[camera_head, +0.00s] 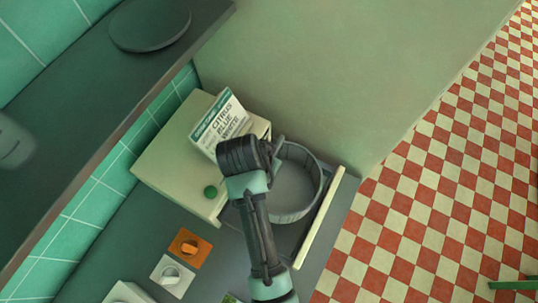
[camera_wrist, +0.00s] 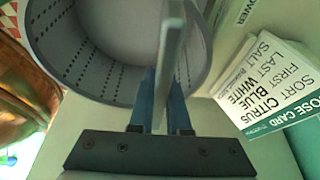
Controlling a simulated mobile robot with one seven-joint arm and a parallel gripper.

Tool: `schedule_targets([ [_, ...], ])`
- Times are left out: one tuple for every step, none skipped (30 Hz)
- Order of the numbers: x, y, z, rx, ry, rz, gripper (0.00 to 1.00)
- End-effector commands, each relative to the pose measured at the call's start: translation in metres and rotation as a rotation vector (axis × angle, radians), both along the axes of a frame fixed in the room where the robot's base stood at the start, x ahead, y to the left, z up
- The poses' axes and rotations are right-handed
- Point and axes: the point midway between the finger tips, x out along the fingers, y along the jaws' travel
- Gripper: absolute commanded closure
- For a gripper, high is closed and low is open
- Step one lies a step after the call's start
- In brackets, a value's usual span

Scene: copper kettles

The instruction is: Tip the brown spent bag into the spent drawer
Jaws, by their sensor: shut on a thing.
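My gripper (camera_head: 277,152) is at the left side of a round grey basket (camera_head: 318,185). In the wrist view its blue fingers (camera_wrist: 163,78) are shut on a flat grey upright bar, which looks like the basket's handle. The basket has slotted walls (camera_wrist: 90,70) and a pale inside that looks empty where visible. In the head view the basket overlaps an open drawer with a long cream front (camera_head: 322,215); I cannot tell whether it rests inside or hangs above. I cannot make out a brown bag in either view.
Orange (camera_head: 188,248) and white (camera_head: 172,275) knob plates lie in front. A dark shelf (camera_head: 90,90) overhangs at left. A shiny copper surface (camera_wrist: 25,105) shows beside the basket.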

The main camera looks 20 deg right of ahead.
Motion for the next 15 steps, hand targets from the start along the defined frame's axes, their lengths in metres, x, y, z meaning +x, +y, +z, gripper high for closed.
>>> schedule_targets([
  [0.0,0.0,-0.012,-0.001,-0.002,0.0,1.0],
  [0.0,0.0,-0.016,-0.001,-0.002,0.0,1.0],
  [0.0,0.0,-0.021,-0.001,-0.002,0.0,1.0],
  [0.0,0.0,-0.024,-0.001,-0.002,0.0,1.0],
  [0.0,0.0,-0.028,-0.001,-0.002,0.0,1.0],
  [0.0,0.0,-0.032,0.0,-0.001,0.0,1.0],
  [0.0,0.0,-0.035,0.0,-0.001,0.001,1.0],
  [0.0,0.0,-0.037,-0.001,0.0,0.001,1.0],
  [0.0,0.0,-0.042,0.0,-0.001,0.001,1.0],
  [0.0,0.0,-0.045,0.0,-0.001,0.001,1.0],
  [0.0,0.0,-0.049,-0.001,0.0,0.001,1.0],
  [0.0,0.0,-0.054,-0.001,0.0,0.001,1.0],
  [0.0,0.0,-0.057,0.0,0.0,0.001,1.0],
  [0.0,0.0,-0.061,-0.001,0.0,0.001,1.0],
  [0.0,0.0,-0.066,-0.001,0.0,0.001,1.0],
])
